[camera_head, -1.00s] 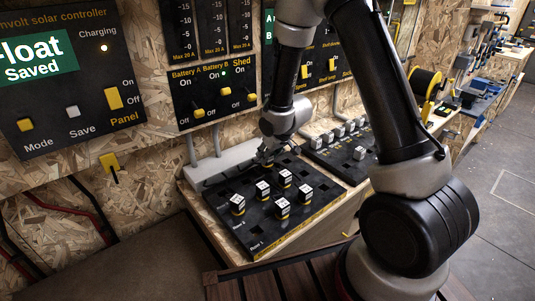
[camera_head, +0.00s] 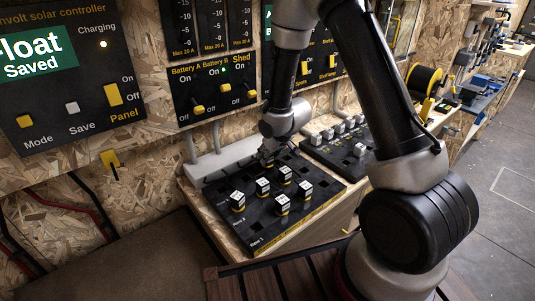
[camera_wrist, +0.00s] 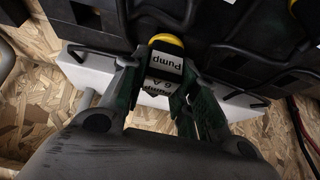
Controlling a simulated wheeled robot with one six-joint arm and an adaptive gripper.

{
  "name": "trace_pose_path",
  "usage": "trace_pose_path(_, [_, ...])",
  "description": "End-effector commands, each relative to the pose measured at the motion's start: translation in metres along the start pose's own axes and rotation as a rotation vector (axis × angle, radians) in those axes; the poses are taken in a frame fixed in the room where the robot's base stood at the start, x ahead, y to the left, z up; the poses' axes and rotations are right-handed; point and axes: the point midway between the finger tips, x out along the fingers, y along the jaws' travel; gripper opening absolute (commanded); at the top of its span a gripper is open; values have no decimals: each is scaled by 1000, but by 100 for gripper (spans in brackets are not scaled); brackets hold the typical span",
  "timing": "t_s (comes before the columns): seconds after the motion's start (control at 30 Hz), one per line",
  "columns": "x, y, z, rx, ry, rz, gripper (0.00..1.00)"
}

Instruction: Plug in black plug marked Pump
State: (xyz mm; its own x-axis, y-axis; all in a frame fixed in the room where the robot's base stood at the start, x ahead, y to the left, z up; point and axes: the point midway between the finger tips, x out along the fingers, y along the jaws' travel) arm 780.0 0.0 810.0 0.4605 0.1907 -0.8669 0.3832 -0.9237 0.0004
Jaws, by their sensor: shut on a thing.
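The plug marked Pump (camera_wrist: 163,66) is between the fingers of my gripper (camera_wrist: 160,84) in the wrist view. It has a white label reading "Pump", and a yellow ring (camera_wrist: 166,40) shows at its far end. My gripper is shut on it. In the head view my gripper (camera_head: 267,155) is low at the back edge of the black socket panel (camera_head: 240,228). The plug is hard to make out there, and I cannot tell whether it touches a socket.
Several white-topped plugs with yellow bases (camera_head: 263,187) stand on the front of the panel. A second black panel (camera_head: 335,155) with plugs lies to the right. A grey-white strip (camera_head: 215,166) and the switch wall (camera_head: 215,88) are close behind. Black loops (camera_wrist: 85,52) flank the fingers.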

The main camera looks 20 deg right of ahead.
Motion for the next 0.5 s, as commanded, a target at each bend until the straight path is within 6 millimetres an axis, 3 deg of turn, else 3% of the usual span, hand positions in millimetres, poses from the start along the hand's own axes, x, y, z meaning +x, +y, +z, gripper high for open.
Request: trace_pose_path(0.5, [7,0,4,1,0,0,6])
